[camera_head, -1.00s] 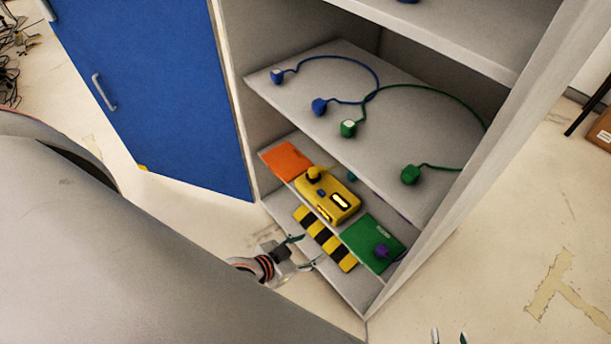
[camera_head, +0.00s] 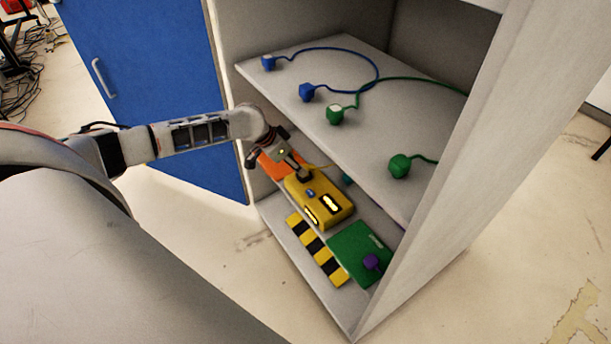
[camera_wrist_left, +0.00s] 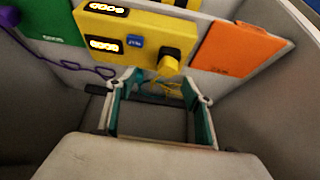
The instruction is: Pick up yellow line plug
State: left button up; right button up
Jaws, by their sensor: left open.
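A yellow phone box (camera_head: 325,205) with lit displays sits on the lower shelf, also in the left wrist view (camera_wrist_left: 125,30). The yellow plug (camera_wrist_left: 168,64) is on the box, near its orange-panel end, with a thin yellow cord (camera_wrist_left: 175,88) beside it. In the head view the plug is mostly hidden by my left gripper (camera_head: 301,168). My left gripper is open; in the wrist view its teal-lined fingers (camera_wrist_left: 160,82) point at the plug, one to each side, with nothing visibly held. I cannot tell whether they touch it. My right gripper is out of view.
An orange panel (camera_head: 272,168) and a green panel (camera_head: 350,245) with a purple plug (camera_head: 371,262) flank the box. The upper shelf (camera_head: 290,95) holds blue and green corded plugs above my arm. The blue door (camera_head: 150,80) stands open at left.

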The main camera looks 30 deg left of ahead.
pick_arm(q)
jog(key=b+x, duration=0.1)
jog(key=x, duration=0.1)
jog(key=a+b+x, duration=0.1)
jog(key=x, duration=0.4)
jog(key=shift+w+a+b, duration=0.2)
jog(key=shift+a+b, duration=0.05)
jog(key=shift+b, duration=0.15)
jog(key=shift+w+f, duration=0.2)
jog(key=shift+f, duration=0.05)
jog(key=shift+w+r, duration=0.1)
jog(key=shift+r, duration=0.05)
jog(key=c, duration=1.3)
jog(key=shift+r, duration=0.1)
